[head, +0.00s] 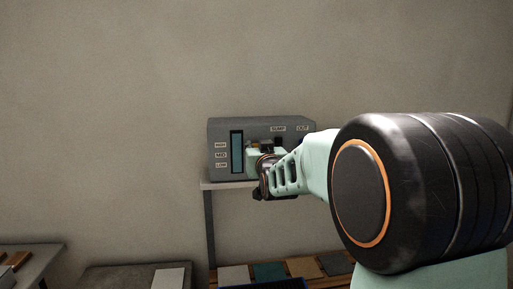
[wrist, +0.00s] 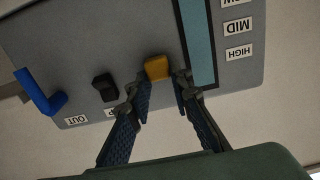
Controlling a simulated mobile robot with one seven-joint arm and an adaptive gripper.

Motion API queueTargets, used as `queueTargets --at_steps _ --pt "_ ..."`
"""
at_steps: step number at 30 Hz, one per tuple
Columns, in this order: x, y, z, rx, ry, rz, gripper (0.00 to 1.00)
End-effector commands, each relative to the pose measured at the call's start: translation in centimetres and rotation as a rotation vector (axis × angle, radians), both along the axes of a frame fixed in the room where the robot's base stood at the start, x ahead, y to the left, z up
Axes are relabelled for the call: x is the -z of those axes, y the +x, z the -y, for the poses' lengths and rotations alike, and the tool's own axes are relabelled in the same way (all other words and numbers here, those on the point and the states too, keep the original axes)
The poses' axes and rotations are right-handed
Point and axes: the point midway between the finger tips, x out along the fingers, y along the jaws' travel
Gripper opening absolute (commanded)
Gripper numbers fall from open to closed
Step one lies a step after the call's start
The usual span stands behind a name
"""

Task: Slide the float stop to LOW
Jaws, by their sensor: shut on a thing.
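The grey control box (head: 228,124) stands on a small shelf against the wall. Its tall teal window (head: 237,152) has the labels HIGH (wrist: 240,52), MID (wrist: 238,26) and LOW, with LOW lowest in the head view. A yellow block, apparently the float stop (wrist: 157,67), sits beside the window, roughly level with HIGH. My gripper (wrist: 162,88) is at the box face, its two fingertips shut on the yellow block from both sides. In the head view my gripper (head: 262,152) hides much of the block.
A black switch (wrist: 105,87) labelled PUMP is just beside one finger. A blue lever (wrist: 40,93) by the OUT label is farther off. The shelf edge (head: 226,186) lies below the box. Several coloured tiles (head: 269,271) lie on a lower rack.

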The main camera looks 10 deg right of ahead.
Motion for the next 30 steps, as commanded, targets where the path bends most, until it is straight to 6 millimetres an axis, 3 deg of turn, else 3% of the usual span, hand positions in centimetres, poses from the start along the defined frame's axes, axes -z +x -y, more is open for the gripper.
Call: queueTargets --at_steps 1,10,23,24,28,30 --pt "1.4 0.0 0.0 0.000 0.000 0.000 0.00" --pt "5.0 0.0 0.0 0.000 0.000 0.000 0.00" --pt "5.4 0.0 0.0 0.000 0.000 -0.001 0.00" --pt "5.4 0.0 0.0 0.000 0.000 -0.001 0.21" --pt "5.4 0.0 0.0 0.000 0.000 -0.001 0.36" --pt "5.4 0.0 0.0 0.000 0.000 0.000 0.38"
